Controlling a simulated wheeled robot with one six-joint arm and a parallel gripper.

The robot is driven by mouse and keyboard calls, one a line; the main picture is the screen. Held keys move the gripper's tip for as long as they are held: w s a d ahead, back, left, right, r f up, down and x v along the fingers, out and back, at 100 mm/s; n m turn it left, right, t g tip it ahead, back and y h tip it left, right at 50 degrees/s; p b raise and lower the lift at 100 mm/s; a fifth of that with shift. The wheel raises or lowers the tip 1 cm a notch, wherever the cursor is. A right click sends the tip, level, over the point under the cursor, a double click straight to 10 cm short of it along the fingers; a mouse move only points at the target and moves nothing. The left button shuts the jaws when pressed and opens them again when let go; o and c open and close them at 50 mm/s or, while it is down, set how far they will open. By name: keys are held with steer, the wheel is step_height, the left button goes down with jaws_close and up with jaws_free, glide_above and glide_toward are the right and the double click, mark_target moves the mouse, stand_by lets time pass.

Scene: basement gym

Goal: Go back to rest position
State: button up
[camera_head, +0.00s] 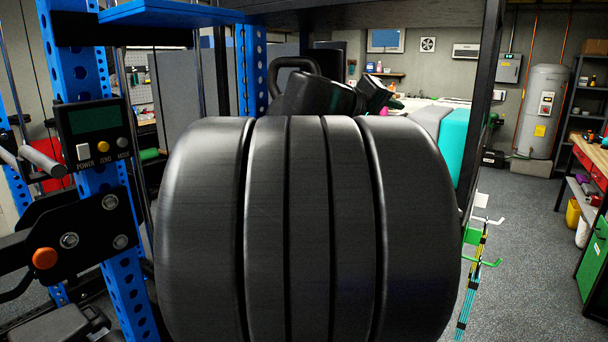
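I cannot make out my gripper in the head view. A large stack of dark, ribbed discs, which look like weight plates (308,230), fills the middle of the view very close to the camera and hides what is behind it. Dark rounded shapes (320,95) with a loop-like handle (293,72) show just above the discs. I cannot tell what these shapes are.
A blue perforated rack upright (85,170) stands close on the left, with a control box (95,131). Open floor (535,235) lies to the right. A workbench (592,160) and a water heater (543,110) stand beyond.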

steer(key=shift+x, duration=1.5)
steer(key=shift+a, duration=0.1)
